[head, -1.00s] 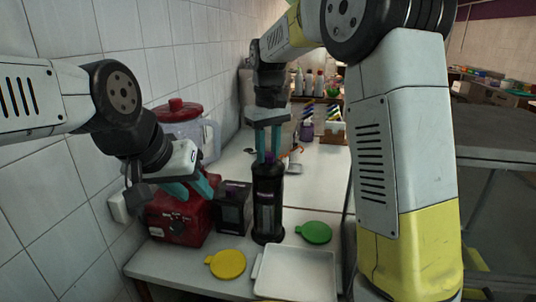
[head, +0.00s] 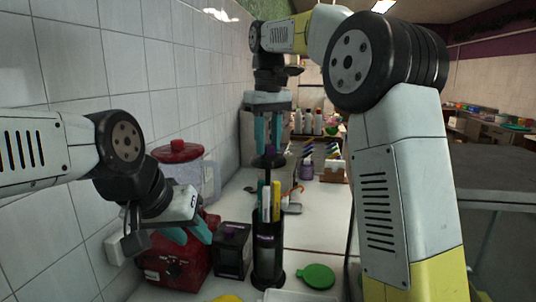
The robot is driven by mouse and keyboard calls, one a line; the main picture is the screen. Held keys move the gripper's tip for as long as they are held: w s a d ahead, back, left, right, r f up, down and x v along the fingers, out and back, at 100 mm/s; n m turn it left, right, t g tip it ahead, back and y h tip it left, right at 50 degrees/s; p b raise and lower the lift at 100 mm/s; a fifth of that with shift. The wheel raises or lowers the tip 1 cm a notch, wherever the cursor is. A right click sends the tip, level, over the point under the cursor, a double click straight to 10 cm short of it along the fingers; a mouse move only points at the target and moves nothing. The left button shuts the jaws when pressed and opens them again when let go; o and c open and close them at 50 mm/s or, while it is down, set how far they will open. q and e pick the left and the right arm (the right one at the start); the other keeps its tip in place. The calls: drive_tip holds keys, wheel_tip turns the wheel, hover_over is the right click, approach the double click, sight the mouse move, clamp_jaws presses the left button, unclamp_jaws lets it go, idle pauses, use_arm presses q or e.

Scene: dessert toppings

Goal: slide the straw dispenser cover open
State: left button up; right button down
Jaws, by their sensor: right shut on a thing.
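The straw dispenser (head: 268,252) is a tall black cylinder standing upright on the white counter. Its dark cover (head: 268,162), with a purple knob, is raised above the body. Several straws (head: 270,203), yellow, white and green, show in the gap between. My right gripper (head: 269,145) points down from above and is shut on the cover's knob. My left gripper (head: 190,234) is open and empty in front of the red blender base, left of the dispenser.
A red blender base (head: 180,265) and a black box (head: 233,250) stand left of the dispenser. A clear jar with a red lid (head: 180,152) is behind. A green lid (head: 317,276) lies at right. A tiled wall (head: 75,190) bounds the left side.

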drive_tip(key=shift+r, duration=0.35)
drive_tip(key=c, duration=1)
unclamp_jaws()
drive_tip(key=shift+r, duration=3.85)
